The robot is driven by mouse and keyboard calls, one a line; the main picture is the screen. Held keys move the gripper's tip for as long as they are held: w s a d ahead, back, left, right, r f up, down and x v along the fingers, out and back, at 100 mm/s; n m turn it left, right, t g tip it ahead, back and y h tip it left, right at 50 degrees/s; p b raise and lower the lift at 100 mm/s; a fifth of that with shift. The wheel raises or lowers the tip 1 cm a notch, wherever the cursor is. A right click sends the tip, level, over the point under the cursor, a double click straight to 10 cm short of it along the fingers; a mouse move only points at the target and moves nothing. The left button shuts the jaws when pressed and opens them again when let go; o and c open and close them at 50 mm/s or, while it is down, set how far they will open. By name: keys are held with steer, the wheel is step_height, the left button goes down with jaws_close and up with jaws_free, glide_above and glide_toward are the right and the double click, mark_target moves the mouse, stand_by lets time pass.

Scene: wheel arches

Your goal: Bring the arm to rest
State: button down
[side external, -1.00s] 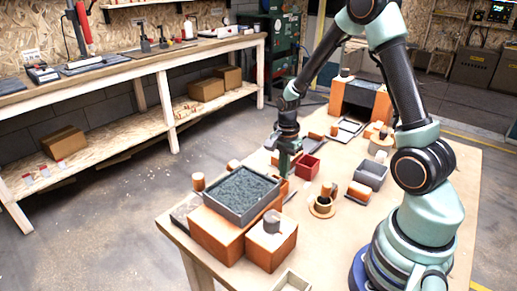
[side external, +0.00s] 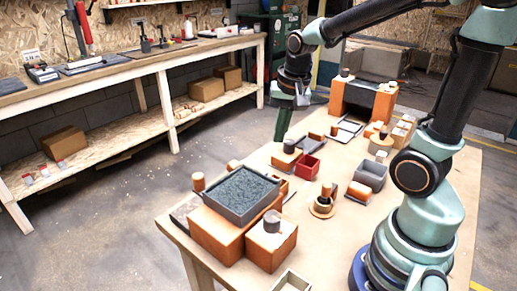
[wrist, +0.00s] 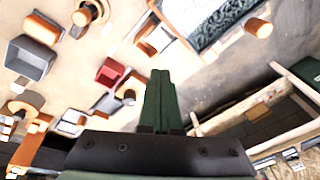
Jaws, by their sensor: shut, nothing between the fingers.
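My gripper (side external: 283,122) hangs in the air above the far left edge of the table, fingers pointing down. Its green fingers are closed together with nothing between them. In the wrist view the shut fingers (wrist: 161,95) point at the table edge and the floor beyond it. The arm is raised and touches nothing.
The table (side external: 330,240) holds a grey gravel-filled tray (side external: 240,192) on orange blocks, a red box (side external: 306,167), a grey box (side external: 370,174) and an orange arch (side external: 362,97) at the back. A workbench (side external: 130,68) stands left across open floor.

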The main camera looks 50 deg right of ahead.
steer(key=s+a+r+n+t, duration=0.3)
steer(key=s+a+r+n, duration=0.2)
steer(key=n, duration=0.5)
steer(key=shift+s+a+r, duration=0.2)
steer(key=shift+a+r, duration=0.05)
steer(key=shift+a, duration=0.3)
